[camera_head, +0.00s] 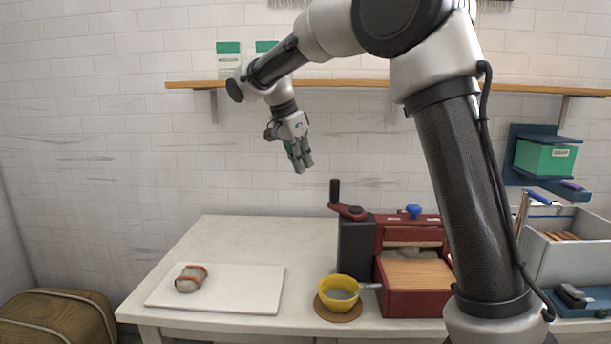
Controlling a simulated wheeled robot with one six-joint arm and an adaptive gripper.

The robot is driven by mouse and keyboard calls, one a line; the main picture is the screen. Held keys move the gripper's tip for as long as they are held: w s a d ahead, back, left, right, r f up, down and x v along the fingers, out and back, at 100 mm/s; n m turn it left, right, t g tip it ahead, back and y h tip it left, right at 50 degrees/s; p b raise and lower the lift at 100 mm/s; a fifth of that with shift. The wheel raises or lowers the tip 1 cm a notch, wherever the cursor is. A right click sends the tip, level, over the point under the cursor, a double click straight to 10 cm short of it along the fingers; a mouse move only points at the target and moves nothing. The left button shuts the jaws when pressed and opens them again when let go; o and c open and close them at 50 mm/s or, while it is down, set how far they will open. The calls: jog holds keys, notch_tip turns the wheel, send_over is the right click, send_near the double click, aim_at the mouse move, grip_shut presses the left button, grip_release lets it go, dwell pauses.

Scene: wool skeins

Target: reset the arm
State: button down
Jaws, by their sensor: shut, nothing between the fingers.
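My gripper (300,165) hangs in the air above the back of the table, in front of the white brick wall. Its fingers point down and are shut with nothing between them. My arm reaches up from the right side of the view, bends at the top and comes down to the gripper. The gripper is well above the table and apart from everything on it. Part of the shelf and the right end of the table are hidden behind my arm.
The table (231,237) holds a white board (245,290) with a banded grey skein (186,284), a yellow cup (338,281) on a brown round mat, and a red box with a crank (411,303). A wooden shelf (350,84) runs behind my arm. A grey crate (560,262) stands right.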

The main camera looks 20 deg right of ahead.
jog(key=s+f+n+y, duration=0.2)
jog(key=s+f+n, duration=0.35)
jog(key=n, duration=0.45)
jog(key=s+d+n+t, duration=0.1)
jog(key=s+d, duration=0.4)
jog(key=s, duration=0.4)
jog(key=s+d+n+t+y, duration=0.1)
jog(key=s+d, duration=0.4)
jog(key=s, duration=0.5)
jog(key=s+d+n+y, duration=0.1)
jog(key=s+d, duration=0.4)
jog(key=s, duration=0.4)
jog(key=shift+s+d+f+n+t, duration=0.25)
jog(key=shift+s+n+t, duration=0.05)
jog(key=shift+s+t, duration=0.1)
